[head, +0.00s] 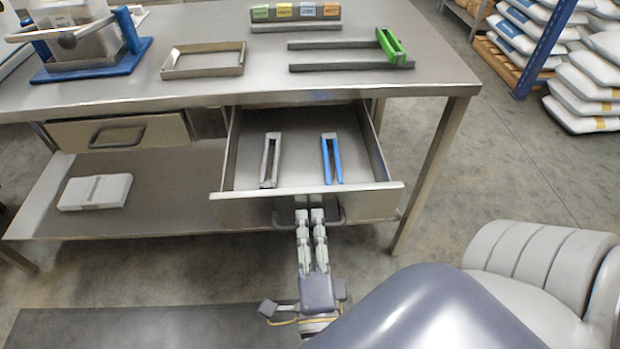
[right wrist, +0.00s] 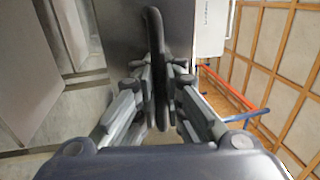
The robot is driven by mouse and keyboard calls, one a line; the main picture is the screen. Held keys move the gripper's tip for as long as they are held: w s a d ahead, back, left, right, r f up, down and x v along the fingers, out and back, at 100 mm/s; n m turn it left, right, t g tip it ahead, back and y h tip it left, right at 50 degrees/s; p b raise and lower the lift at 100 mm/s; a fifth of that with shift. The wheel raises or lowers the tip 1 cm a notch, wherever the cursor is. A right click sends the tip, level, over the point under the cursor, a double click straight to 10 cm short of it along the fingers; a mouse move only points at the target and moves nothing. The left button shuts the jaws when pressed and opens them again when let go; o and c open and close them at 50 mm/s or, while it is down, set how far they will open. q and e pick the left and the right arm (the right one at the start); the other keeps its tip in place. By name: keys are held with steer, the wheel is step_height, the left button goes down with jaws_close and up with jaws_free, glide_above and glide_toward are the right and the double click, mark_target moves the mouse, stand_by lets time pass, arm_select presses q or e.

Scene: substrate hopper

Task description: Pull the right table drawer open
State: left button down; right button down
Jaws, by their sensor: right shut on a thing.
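The right table drawer (head: 362,203) is pulled well out from under the steel table. Inside it lie a grey clip-like tool (head: 270,160) and a blue one (head: 332,158). My right gripper (head: 309,212) is at the drawer's front, below its top edge, with its fingers on the handle. In the right wrist view the dark bar handle (right wrist: 154,60) runs between the fingers of my right gripper (right wrist: 159,95), which are shut on it. Part of the handle is hidden by the fingers in the head view. My left gripper is not in view.
The left drawer (head: 75,134) is shut. On the tabletop are a blue-framed stand (head: 90,66), an empty tray (head: 204,61), a row of coloured labels (head: 296,12) and a green tool (head: 390,45) by grey rails. A white box (head: 95,192) lies on the lower shelf.

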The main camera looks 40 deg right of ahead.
steer(key=shift+f, duration=0.15)
steer(key=c, duration=2)
jaws_free()
steer(key=v, duration=0.7)
steer(key=shift+s, duration=0.25)
steer(key=shift+a, duration=0.15)
